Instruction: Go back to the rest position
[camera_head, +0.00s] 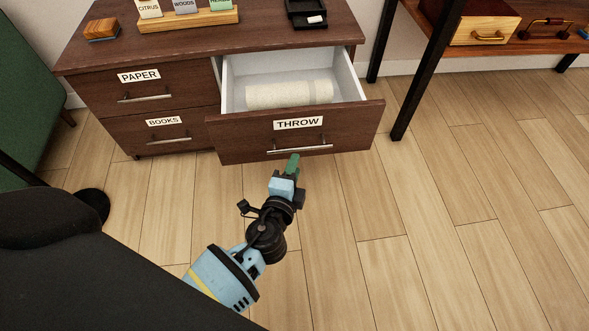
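My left gripper (291,167) is in front of the pulled-out drawer labelled THROW (235,132). Its green fingertips are just below the drawer's metal handle (300,149); I cannot tell whether they touch it. The fingers overlap in this view, so their opening does not show. The drawer stands open, and a rolled cream throw (289,94) lies inside it. My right gripper is not in view.
The dark wood dresser (270,42) also has shut drawers labelled PAPER (183,90) and BOOKS (187,131). A black-legged table (425,75) stands to the right, a green chair (30,100) to the left. Wood floor at right is clear.

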